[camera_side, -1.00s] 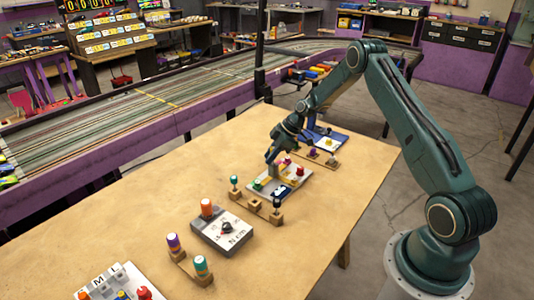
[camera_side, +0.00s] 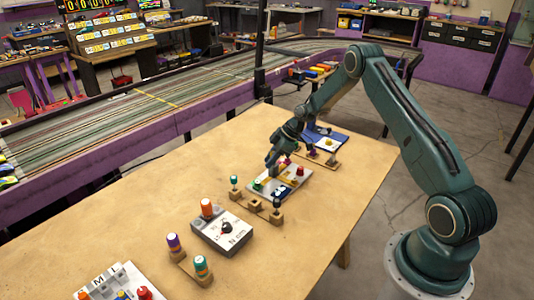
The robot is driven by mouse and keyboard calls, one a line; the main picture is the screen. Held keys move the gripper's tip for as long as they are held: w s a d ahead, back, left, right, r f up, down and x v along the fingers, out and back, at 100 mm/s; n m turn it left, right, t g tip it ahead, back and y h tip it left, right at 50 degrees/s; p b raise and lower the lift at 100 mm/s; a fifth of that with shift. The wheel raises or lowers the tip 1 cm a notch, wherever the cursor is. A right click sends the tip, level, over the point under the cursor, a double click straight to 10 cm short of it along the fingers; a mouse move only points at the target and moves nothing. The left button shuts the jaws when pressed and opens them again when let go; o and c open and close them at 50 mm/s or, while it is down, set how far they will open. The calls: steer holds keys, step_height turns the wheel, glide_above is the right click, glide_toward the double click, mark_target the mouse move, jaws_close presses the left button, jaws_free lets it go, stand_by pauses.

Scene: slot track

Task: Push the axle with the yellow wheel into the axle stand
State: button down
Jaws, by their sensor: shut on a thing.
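A green-topped part (camera_side: 257,185) and red parts (camera_side: 300,171) also stand on the board. Another yellow round part (camera_side: 330,142) shows on a blue-and-white unit behind. I cannot tell which piece is the axle stand.

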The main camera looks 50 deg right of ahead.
steer(key=shift+f, duration=0.35)
steer(key=c, duration=1.2)
jaws_free()
steer(key=shift+o, duration=0.2)
steer(key=v, duration=1.3)
steer(key=shift+s+d+r, duration=0.2)
steer(key=shift+r, duration=0.1)
